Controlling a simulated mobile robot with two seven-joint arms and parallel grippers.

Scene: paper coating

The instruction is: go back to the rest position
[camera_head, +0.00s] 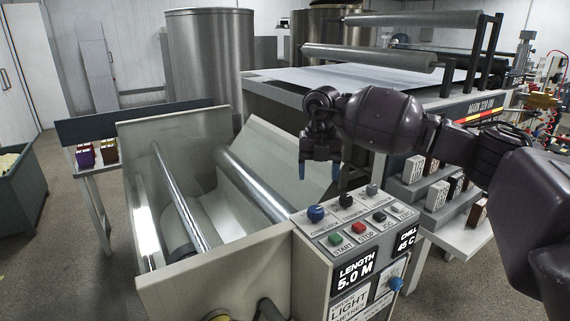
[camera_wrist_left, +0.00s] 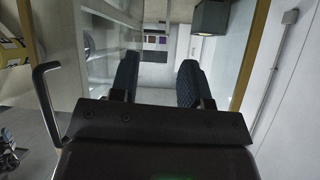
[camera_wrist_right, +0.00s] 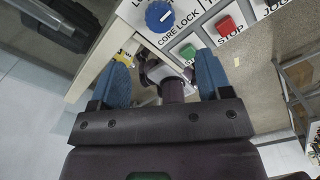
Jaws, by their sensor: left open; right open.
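My right gripper (camera_head: 318,172) hangs in the head view with its blue fingertips pointing down, just behind the control panel (camera_head: 356,222) of the coating machine. Its two fingers stand apart with nothing between them, and the right wrist view shows the same open gripper (camera_wrist_right: 160,82). In that view the blue core lock knob (camera_wrist_right: 159,16), the green start button (camera_wrist_right: 187,51) and the red stop button (camera_wrist_right: 226,25) lie beyond the fingertips. My left gripper (camera_wrist_left: 158,80) shows only in the left wrist view, open and empty.
The machine's trough with metal rollers (camera_head: 252,185) stands left of the panel. A table with rollers and a sheet (camera_head: 345,78) is behind. Small boxes (camera_head: 440,190) sit on shelves at right. A green bin (camera_head: 18,195) stands at far left, with open floor nearby.

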